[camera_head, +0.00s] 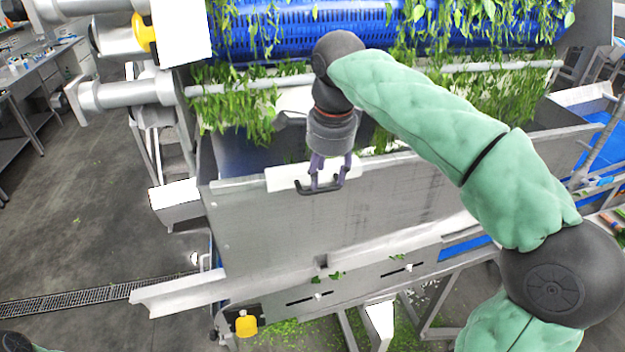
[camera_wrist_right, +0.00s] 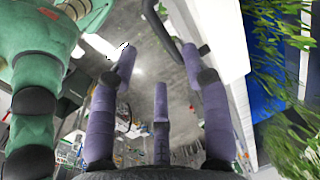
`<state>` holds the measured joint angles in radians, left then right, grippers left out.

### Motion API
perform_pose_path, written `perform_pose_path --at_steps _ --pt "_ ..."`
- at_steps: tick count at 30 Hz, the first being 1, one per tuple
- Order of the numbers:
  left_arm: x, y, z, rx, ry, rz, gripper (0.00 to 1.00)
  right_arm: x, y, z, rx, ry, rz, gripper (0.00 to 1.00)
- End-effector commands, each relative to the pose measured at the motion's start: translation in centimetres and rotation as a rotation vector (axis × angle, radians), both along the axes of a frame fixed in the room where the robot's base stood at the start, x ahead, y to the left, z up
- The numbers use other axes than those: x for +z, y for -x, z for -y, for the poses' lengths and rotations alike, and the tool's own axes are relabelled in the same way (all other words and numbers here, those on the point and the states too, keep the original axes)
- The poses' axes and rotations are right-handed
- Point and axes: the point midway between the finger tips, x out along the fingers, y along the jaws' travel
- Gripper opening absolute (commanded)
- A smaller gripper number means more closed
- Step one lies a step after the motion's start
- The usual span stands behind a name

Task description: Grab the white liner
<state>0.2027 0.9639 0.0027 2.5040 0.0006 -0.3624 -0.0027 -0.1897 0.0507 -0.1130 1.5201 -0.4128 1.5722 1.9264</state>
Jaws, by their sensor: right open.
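The white liner (camera_head: 285,178) hangs over the front rim of the metal wash tank, with a dark handle (camera_head: 303,189) on its front. Part of it shows behind my right gripper. My right gripper (camera_head: 331,180) points down at the handle, its purple fingers spread around it. In the right wrist view the gripper (camera_wrist_right: 158,65) is open, with the dark handle (camera_wrist_right: 160,28) near the fingertips and the white liner (camera_wrist_right: 228,45) along the right side. Whether a finger touches the handle I cannot tell. My left gripper is not in view.
The metal tank (camera_head: 400,200) has a blue perforated drum (camera_head: 300,30) behind it with leafy greens (camera_head: 245,105) hanging down. A white ledge (camera_head: 400,245) runs below the front wall. Open floor (camera_head: 80,230) lies to the left, with a drain grate (camera_head: 70,308).

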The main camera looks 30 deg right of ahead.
Motion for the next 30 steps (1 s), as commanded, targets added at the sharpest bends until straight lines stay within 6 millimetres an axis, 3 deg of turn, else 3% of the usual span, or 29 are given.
perform_pose_path --at_steps 8,18,27,28,30 --pt "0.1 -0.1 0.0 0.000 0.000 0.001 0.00 -2.1 -0.4 0.1 0.001 0.000 -0.002 0.48" --pt "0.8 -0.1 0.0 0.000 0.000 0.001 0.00 -6.2 -1.3 0.3 0.001 0.000 -0.002 0.48" --pt "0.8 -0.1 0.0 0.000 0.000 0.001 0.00 -6.7 -1.4 0.3 0.001 -0.001 0.000 0.48" --pt "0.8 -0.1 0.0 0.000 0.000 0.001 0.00 -6.7 -1.4 0.3 0.001 -0.001 0.000 0.45" --pt "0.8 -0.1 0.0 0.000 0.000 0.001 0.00 -6.7 -1.4 0.3 0.001 -0.001 0.000 0.25"
